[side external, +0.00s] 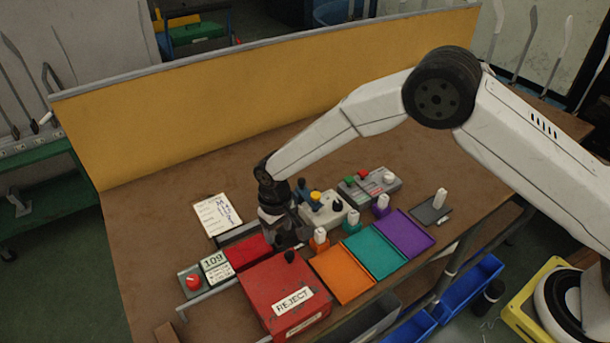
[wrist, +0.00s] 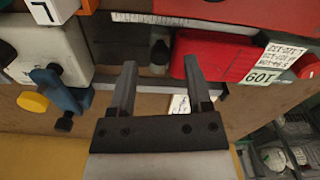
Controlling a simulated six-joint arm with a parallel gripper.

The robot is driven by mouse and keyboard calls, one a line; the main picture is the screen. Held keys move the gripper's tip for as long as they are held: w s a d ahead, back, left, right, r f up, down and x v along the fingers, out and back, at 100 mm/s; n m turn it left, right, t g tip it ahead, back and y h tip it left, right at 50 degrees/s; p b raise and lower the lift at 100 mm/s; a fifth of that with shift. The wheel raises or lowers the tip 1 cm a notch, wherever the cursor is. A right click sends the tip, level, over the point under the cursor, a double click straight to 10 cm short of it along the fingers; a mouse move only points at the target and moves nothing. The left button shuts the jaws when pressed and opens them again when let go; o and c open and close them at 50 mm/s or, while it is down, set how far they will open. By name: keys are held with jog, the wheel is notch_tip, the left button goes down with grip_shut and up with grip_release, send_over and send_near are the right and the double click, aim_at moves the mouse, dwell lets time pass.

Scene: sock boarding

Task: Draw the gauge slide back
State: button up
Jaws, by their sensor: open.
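A black knob (wrist: 160,53) stands on a dark grey strip beside a metal rail in the wrist view. It looks like the handle of the gauge slide, but I cannot tell for certain. My gripper (wrist: 160,64) is open, with one finger on each side of the knob's line and a gap to both. The knob sits near the fingertips, and I see no contact. In the side view my gripper (side external: 287,238) is low over the bench, between the red panel and the beige box. It hides part of the rail there. A black knob (side external: 289,257) shows just in front of it.
The red REJECT box (side external: 285,295) is close in front. The red panel (side external: 248,252) and the 109 sign (side external: 215,265) are left. The beige box (side external: 328,213) with yellow knob and blue lever is right. Orange (side external: 342,274), teal (side external: 376,253) and purple (side external: 404,233) trays lie beyond.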

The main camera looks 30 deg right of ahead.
jog(key=shift+f, duration=0.7)
grip_shut()
dwell(1.1)
